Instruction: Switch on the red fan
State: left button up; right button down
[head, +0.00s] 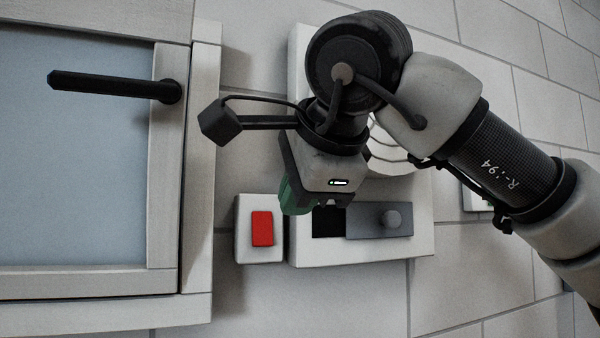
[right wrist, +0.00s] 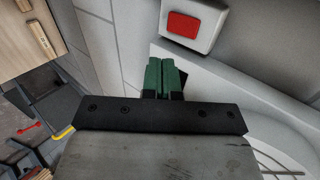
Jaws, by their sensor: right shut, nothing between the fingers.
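A red rocker switch (head: 262,228) sits on a small white box (head: 243,252) on the wall; the switch also shows in the right wrist view (right wrist: 184,26). To its right is a white panel (head: 345,252) with a ringed, fan-like grille (head: 392,155), largely hidden behind my arm. No red fan body shows. My right gripper (head: 292,205) has green fingers, which are together and empty in the right wrist view (right wrist: 166,76). They are just above and right of the switch in the head view, apart from it in the wrist view. My left gripper is not in view.
A framed door or window (head: 80,160) with a black handle (head: 115,86) is at the left. The tiled wall below is clear.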

aim_at(266, 238)
jog(key=p+x, duration=0.1)
jog(key=x, duration=0.1)
jog(key=r+p+x, duration=0.1)
jog(key=x, duration=0.2)
jog(key=w+p+x, duration=0.1)
jog(key=x, duration=0.2)
jog(key=shift+w+a+r, duration=0.1)
jog(key=shift+a+r, duration=0.15)
jog(key=shift+a, duration=0.15)
jog(key=shift+w+a+f+p, duration=0.1)
jog(key=shift+w+f+p, duration=0.05)
jog(key=shift+w+p, duration=0.15)
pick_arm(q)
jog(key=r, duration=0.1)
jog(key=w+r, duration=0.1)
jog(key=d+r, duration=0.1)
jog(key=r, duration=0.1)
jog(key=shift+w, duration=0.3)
pick_arm(e)
jog(key=shift+s, duration=0.1)
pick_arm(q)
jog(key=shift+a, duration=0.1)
